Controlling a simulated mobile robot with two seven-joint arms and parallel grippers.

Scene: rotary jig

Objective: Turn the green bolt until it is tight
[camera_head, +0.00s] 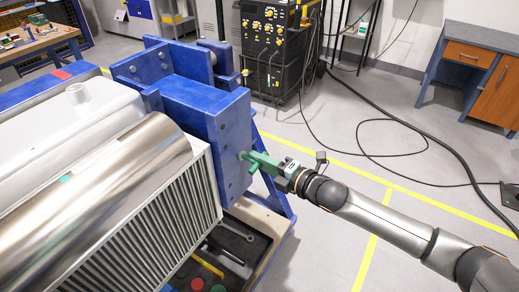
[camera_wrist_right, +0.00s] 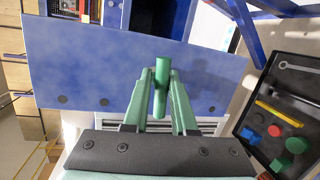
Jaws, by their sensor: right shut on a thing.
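The green bolt (camera_wrist_right: 161,75) shows in the right wrist view as a round green bar between the two green fingers of my right gripper (camera_wrist_right: 161,95). It is in front of the flat face of the blue jig bracket (camera_wrist_right: 100,65). In the head view my right gripper (camera_head: 258,163) reaches in from the right and is shut on the bolt at the right face of the blue bracket (camera_head: 205,105). The fingers and bolt are similar greens, so their edges are hard to separate there. How tight the bolt sits cannot be seen. My left gripper is not in view.
A shiny metal cylinder (camera_head: 110,180) and a finned block (camera_head: 150,230) fill the left of the jig. A black tool tray (camera_head: 245,250) with a wrench and coloured parts lies below the bracket. The floor to the right is open, with black cables.

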